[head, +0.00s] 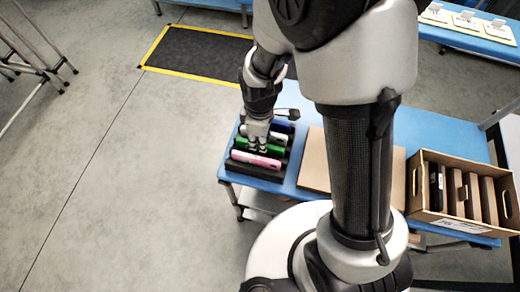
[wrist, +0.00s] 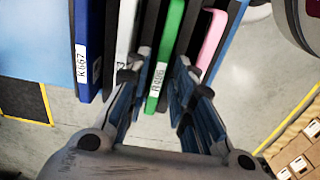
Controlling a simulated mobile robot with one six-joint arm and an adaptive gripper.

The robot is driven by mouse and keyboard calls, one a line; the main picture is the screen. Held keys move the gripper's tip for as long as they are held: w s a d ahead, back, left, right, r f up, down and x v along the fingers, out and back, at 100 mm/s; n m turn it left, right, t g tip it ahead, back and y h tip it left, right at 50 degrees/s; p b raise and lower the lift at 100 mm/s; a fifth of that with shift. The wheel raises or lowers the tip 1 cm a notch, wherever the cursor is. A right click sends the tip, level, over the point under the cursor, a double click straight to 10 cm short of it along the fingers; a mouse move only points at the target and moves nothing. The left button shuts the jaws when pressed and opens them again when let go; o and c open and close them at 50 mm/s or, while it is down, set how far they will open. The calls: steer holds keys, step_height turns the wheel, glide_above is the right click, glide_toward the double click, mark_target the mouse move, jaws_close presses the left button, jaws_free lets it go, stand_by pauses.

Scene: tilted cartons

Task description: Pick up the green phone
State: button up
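The green phone (head: 275,150) stands in a slot of a black rack (head: 234,166) on the blue table. In the wrist view the green phone (wrist: 172,35) shows edge-on, with a white label at its near end. My gripper (head: 257,149) is above the rack at the green phone. In the wrist view my gripper (wrist: 160,64) has its fingers apart, one on each side of the green phone. Whether the pads touch it is hard to tell. In the head view the fingers hide the middle of the phone.
A pink phone (head: 256,160) is in front of the green one. A white phone (head: 279,137) and a blue phone (head: 281,127) are behind it. A brown board (head: 315,165) and an open carton (head: 470,230) holding several upright items are to the right on the table.

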step_height(320, 180, down, 2)
steer(key=shift+f, duration=0.1)
steer(key=shift+c, duration=0.5)
jaws_close()
steer(key=shift+r, duration=0.2)
